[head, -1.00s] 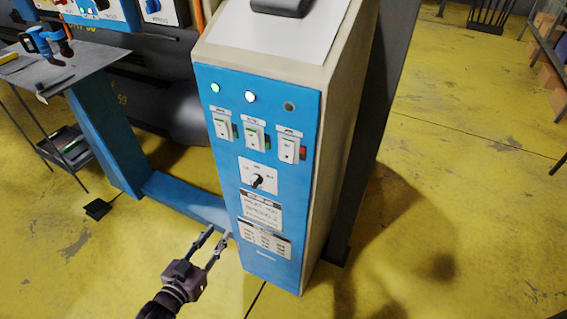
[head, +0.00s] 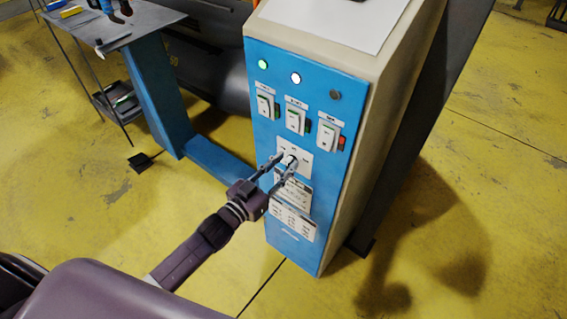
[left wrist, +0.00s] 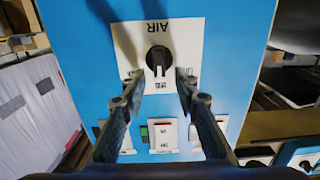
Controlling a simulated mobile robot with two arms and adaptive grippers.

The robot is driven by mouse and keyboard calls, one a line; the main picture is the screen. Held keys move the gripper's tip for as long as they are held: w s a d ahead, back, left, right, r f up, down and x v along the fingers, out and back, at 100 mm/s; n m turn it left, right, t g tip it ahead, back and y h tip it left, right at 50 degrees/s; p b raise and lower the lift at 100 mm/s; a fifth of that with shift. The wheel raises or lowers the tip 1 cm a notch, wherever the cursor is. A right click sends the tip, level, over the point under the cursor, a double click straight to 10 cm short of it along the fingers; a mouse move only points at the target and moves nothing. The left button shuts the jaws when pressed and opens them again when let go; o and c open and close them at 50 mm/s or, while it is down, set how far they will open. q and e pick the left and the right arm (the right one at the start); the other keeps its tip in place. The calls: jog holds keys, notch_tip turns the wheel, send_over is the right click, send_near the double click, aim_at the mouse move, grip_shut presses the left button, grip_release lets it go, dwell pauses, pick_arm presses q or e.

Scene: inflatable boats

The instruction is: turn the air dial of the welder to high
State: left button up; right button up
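The welder (head: 340,190) is a tall cabinet with a blue front and beige sides. Its air dial (left wrist: 158,60) is a black knob on a white plate (left wrist: 192,45) marked AIR, which appears upside down in the left wrist view. The knob's narrow end points down there, towards the switches and a small middle label too small to read. My left gripper (head: 284,165) is open in front of the dial. In the left wrist view its fingers (left wrist: 160,82) stand on either side of the knob, with gaps visible. My right gripper is not in view.
Rocker switches (head: 296,118) and indicator lights (head: 295,78) sit above the dial. Printed labels (head: 294,220) are below it. A table with a blue leg (head: 158,105) stands left of the welder. The yellow floor (head: 490,200) at right is clear.

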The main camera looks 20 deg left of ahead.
pick_arm(q)
jog(key=shift+c, duration=0.5)
grip_shut()
jog(key=m, duration=0.3)
jog(key=d+m, duration=0.1)
jog(key=m, duration=0.1)
jog(key=shift+s+f+m, duration=0.15)
jog(key=shift+m, duration=0.25)
jog(key=m, duration=0.4)
jog(key=m+b, duration=0.1)
jog(key=m, duration=0.1)
jog(key=shift+s+d+f, duration=0.15)
jog(key=shift+d+f, duration=0.2)
jog(key=shift+f, duration=0.05)
jog(key=shift+o, duration=0.5)
grip_release()
